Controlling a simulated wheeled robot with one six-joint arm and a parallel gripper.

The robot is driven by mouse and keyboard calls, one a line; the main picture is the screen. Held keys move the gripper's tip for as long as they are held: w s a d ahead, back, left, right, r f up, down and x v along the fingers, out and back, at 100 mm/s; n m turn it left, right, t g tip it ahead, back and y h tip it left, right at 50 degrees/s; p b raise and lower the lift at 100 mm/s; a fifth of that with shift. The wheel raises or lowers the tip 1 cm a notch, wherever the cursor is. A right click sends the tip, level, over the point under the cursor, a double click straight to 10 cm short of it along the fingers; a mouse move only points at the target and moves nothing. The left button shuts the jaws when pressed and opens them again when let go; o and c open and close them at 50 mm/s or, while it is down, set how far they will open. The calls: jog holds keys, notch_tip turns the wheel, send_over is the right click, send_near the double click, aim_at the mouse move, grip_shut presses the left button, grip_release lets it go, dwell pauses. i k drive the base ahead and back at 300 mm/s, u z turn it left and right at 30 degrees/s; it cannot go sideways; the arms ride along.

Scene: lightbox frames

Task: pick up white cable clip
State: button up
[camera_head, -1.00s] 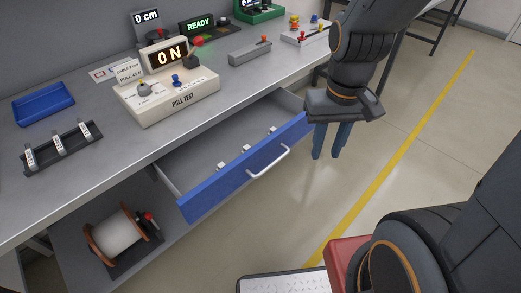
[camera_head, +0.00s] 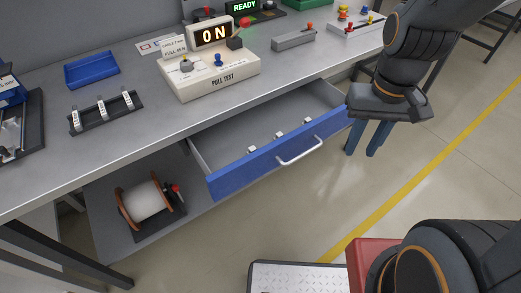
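Several small white pieces that look like cable clips sit in the open blue-fronted drawer (camera_head: 225,180): one on the left (camera_head: 252,149), one in the middle (camera_head: 279,135), one on the right (camera_head: 307,121). They are too small to see in detail. Three upright white pieces also stand in a black rack (camera_head: 100,124) on the bench; I cannot tell if they are clips. My gripper (camera_head: 360,153), with blue fingers spread apart, points down beyond the drawer's right end. It is open and empty, apart from the drawer and the white pieces.
The bench (camera_head: 160,125) carries the pull-test box (camera_head: 210,82), a blue tray (camera_head: 92,69) and a grey fixture (camera_head: 294,37). A cable spool (camera_head: 146,202) is on the lower shelf. The drawer handle (camera_head: 301,153) juts forward. The floor under my gripper is clear.

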aim_at(252, 149)
jog(key=u, duration=1.35)
jog(key=k, duration=0.8)
jog(key=z, duration=1.05)
jog(key=i, duration=0.5)
jog(key=z, duration=0.05)
